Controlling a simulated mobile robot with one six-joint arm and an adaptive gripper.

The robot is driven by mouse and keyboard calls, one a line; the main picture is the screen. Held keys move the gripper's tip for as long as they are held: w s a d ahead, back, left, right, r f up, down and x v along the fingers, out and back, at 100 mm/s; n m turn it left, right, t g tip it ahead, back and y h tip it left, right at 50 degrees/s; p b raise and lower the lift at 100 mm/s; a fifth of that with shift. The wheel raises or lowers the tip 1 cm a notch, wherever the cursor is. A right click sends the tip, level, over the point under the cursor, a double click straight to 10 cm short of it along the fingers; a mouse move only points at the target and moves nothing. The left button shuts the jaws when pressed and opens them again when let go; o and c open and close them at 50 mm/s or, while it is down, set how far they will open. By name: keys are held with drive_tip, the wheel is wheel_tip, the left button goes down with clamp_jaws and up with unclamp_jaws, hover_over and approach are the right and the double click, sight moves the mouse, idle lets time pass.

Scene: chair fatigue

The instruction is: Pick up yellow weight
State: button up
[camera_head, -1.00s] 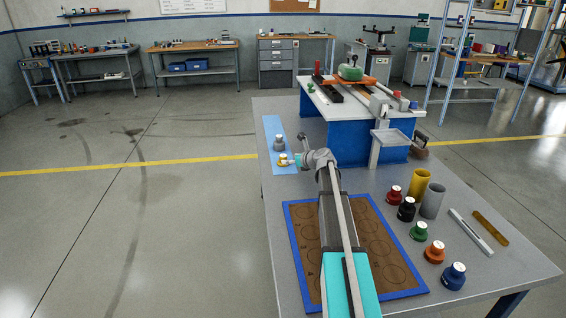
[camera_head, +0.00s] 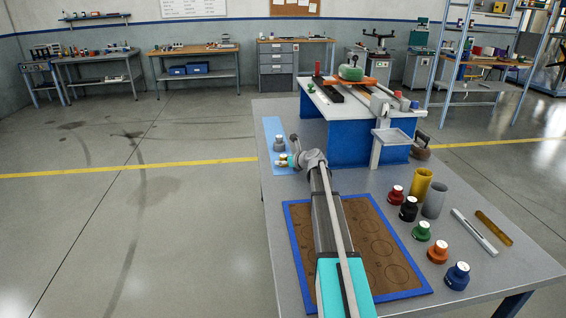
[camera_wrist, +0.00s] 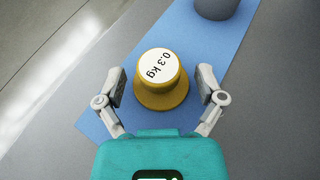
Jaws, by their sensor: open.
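The yellow weight (camera_wrist: 163,97) stands upright on a blue mat (camera_wrist: 215,52), its white top marked "0.3 kg". My gripper (camera_wrist: 161,84) is open, with one finger on each side of the weight and visible gaps between fingers and weight. In the head view the yellow weight (camera_head: 282,157) is small and partly hidden by my gripper (camera_head: 288,163) at the left end of the table.
A grey weight (camera_head: 279,143) stands just behind it on the mat. Several coloured weights, including a red one (camera_head: 396,195), stand at the right. A brown board with a blue frame (camera_head: 413,293) lies under my arm. A blue stand (camera_head: 350,142) is behind.

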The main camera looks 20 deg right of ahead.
sight(284, 156)
drive_tip(key=shift+c, duration=0.3)
clamp_jaws()
drive_tip(key=shift+r, duration=0.1)
wheel_tip(284, 156, up, 10)
drive_tip(key=p, duration=1)
idle(0.8)
